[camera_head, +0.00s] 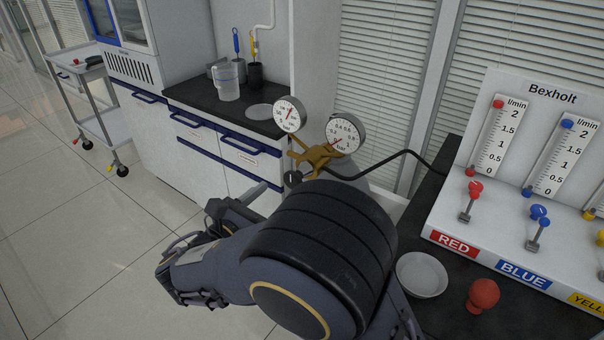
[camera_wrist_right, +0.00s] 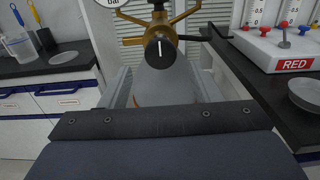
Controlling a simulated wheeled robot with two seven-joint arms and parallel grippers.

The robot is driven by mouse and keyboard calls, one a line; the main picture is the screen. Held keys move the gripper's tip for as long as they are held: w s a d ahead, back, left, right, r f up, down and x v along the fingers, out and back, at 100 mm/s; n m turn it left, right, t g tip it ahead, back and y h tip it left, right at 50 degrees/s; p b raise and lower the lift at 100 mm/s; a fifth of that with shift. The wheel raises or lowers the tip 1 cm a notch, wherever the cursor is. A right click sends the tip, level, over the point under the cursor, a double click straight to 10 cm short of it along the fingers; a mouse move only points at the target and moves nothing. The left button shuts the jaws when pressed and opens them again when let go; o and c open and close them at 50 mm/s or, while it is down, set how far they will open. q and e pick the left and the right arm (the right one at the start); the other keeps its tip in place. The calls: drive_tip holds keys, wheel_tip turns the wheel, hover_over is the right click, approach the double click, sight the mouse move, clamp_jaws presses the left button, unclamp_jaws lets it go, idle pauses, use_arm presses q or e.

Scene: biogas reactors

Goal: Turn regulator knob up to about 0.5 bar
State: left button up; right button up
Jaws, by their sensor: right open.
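The brass regulator (camera_head: 318,157) stands on a grey cylinder and carries two round gauges. The left gauge (camera_head: 289,114) has a red needle pointing up and slightly right. The right gauge (camera_head: 343,134), marked in bar, has its red needle toward the lower left, near the low end. The black regulator knob (camera_head: 292,178) shows in the right wrist view (camera_wrist_right: 160,50) with its white mark pointing up. My right gripper (camera_head: 262,190) is open, its grey fingers reaching toward the regulator, one on each side below the knob. My arm hides part of it in the head view.
A black hose (camera_head: 400,155) runs from the regulator to the right. The Bexholt flow meter panel (camera_head: 470,235), a white dish (camera_head: 421,275) and a red ball-shaped object (camera_head: 483,295) stand on the right bench. A dark counter with a jug (camera_head: 227,82) is behind left.

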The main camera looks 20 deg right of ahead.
sight(291, 182)
drive_tip(key=x, duration=0.7)
drive_tip(key=shift+c, duration=0.4)
drive_tip(key=c, duration=0.8)
